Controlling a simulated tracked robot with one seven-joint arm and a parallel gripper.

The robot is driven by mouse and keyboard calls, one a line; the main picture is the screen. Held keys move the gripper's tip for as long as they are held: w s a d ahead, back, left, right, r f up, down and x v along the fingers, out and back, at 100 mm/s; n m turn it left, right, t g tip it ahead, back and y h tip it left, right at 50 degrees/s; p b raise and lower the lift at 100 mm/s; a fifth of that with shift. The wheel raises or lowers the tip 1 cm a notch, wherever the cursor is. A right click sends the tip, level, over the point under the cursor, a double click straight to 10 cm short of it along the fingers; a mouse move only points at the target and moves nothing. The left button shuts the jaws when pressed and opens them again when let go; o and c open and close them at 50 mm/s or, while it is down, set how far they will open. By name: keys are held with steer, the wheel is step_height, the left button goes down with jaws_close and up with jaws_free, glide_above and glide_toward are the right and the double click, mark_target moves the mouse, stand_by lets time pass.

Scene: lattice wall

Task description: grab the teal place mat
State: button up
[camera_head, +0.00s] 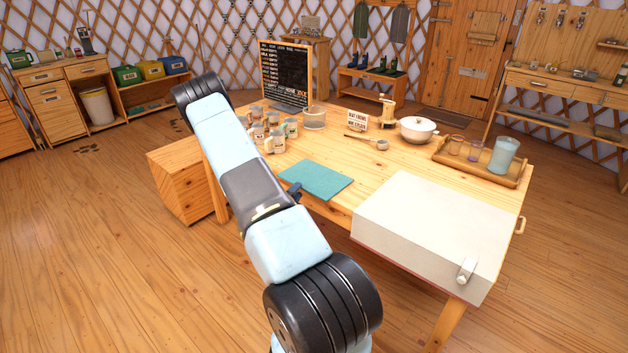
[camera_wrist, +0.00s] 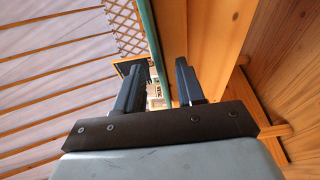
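The teal place mat (camera_head: 318,180) lies flat on the wooden table near its front edge in the head view. My gripper (camera_head: 295,191) is at the mat's front left side, low by the table edge and partly hidden by my arm. In the wrist view my gripper (camera_wrist: 158,75) has its two dark fingers apart, with clear space between them. The mat (camera_wrist: 152,38) shows there edge-on as a thin teal strip running into the gap between the fingers. I cannot tell how deep it reaches between them.
The table (camera_head: 385,165) edge is close beside my gripper. A large white box (camera_head: 435,225) stands right of the mat. Several mugs (camera_head: 270,130) stand behind it, with a wooden scoop (camera_head: 372,142) and a white pot (camera_head: 417,130) farther right. A wooden drawer unit (camera_head: 183,182) is at left.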

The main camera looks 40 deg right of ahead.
steer(key=shift+w+d, duration=0.15)
steer(key=shift+d, duration=0.3)
steer(key=shift+c, duration=0.4)
jaws_close()
